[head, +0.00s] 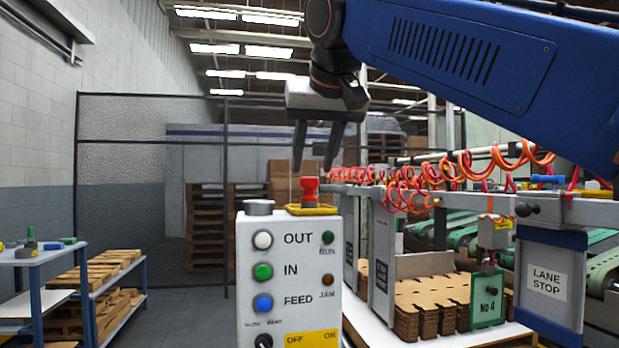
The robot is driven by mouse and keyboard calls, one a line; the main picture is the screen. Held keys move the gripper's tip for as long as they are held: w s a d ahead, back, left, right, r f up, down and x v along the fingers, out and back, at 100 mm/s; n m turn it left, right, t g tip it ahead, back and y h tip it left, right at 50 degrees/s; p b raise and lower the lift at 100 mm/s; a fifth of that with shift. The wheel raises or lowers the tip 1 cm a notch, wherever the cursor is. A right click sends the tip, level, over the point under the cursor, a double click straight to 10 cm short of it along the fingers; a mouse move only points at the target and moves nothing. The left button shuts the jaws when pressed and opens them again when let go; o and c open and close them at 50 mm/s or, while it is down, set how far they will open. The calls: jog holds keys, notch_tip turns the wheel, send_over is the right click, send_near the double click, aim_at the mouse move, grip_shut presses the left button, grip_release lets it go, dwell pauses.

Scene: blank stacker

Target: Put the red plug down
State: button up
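The red plug (310,187) stands upright at the yellow-rimmed spot (325,211) on top of the white control box (250,290). How deep it sits there I cannot tell. My gripper (312,169) points down above the plug. Its two dark fingers are apart, with a clear gap and nothing held between them. The fingertips end just above the plug's top in the picture; their exact depth relative to it is unclear.
A grey round knob (258,207) stands left of the plug on the box. Coiled orange hoses and a rail (470,204) run to the right. A blue-legged shelf (92,290) stands at left.

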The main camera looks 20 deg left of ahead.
jog(key=v, duration=0.3)
jog(key=w+d+f+m+g+h, duration=0.1)
jog(key=d+f+h, duration=0.1)
jog(key=d+f, duration=1.05)
jog(key=w+d+f+m+h, duration=0.1)
jog(key=d+f+m, duration=0.1)
jog(key=d+f, duration=1.1)
jog(key=s+d+f+m, duration=0.1)
jog(key=s+d+f, duration=0.5)
jog(key=f, duration=0.4)
jog(key=s+d+f+m+g+h, duration=0.1)
jog(key=s+d+f, duration=0.5)
jog(key=d+f, duration=0.2)
jog(key=s+d+f+m, duration=0.1)
jog(key=s+d+f, duration=0.5)
jog(key=f, duration=0.6)
jog(key=shift+s+d+f+g+h, duration=0.25)
jog(key=shift+d+g+h, duration=0.15)
jog(key=shift+d, duration=0.4)
